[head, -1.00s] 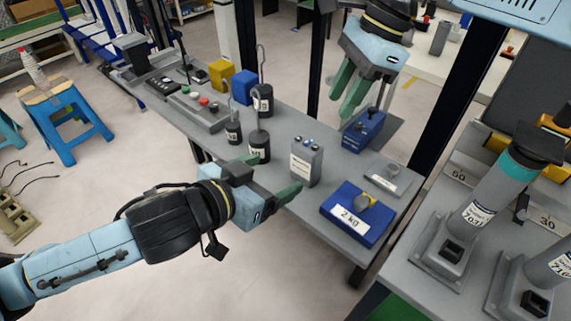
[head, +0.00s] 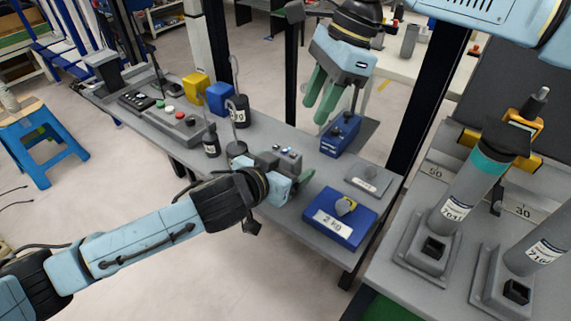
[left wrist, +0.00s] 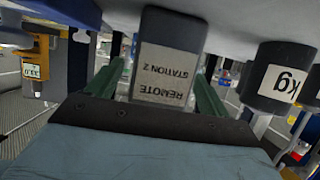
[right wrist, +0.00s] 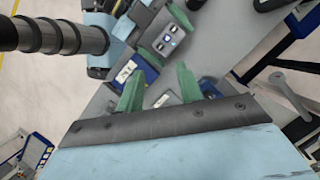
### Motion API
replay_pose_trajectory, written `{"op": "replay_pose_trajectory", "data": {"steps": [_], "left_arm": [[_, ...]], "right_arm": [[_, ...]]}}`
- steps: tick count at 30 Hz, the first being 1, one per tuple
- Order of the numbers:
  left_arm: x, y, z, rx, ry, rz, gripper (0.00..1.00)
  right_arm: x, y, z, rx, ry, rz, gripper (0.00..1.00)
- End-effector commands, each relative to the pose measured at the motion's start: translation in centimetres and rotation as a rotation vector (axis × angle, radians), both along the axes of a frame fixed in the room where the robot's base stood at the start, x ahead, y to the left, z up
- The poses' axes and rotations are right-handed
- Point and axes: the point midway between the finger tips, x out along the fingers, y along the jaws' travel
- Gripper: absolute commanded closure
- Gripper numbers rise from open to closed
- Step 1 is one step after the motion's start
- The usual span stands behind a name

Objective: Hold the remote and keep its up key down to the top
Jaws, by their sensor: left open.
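The remote (head: 287,153) is a grey upright box with several small keys on its top face. It stands on the grey table, partly hidden by my left gripper in the head view. Its label "REMOTE STATION 2" shows upside down in the left wrist view (left wrist: 165,72). My left gripper (head: 298,184) is open, with a green finger on each side of the remote. My right gripper (head: 318,108) is open and empty, up and to the right of the remote, fingers pointing down. The remote's key face also shows in the right wrist view (right wrist: 170,38), beyond the fingers.
A blue box with a lever (head: 341,134) stands behind. Dark weights (head: 211,142) stand to the left. A dark post (head: 440,90) rises at the right.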

Motion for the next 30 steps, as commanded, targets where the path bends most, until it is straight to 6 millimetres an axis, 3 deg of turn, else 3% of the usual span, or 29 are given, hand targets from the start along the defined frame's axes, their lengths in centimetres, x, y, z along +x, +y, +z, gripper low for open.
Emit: {"op": "replay_pose_trajectory", "data": {"steps": [4,16,24,30], "left_arm": [[-0.02,0.0,0.01,0.0,0.0,0.0,0.21],[-0.04,0.03,0.0,0.0,0.0,0.0,0.72],[-0.04,0.04,-0.01,0.001,0.001,0.0,0.72],[-0.04,0.04,-0.01,0.001,0.001,0.0,0.72]], "right_arm": [[0.0,0.01,0.0,0.0,0.0,0.0,0.64],[0.0,0.01,0.0,0.0,0.0,0.0,0.65],[0.0,0.0,0.0,0.0,0.0,0.0,1.0],[0.0,0.01,0.0,0.0,0.0,0.0,1.0]]}}
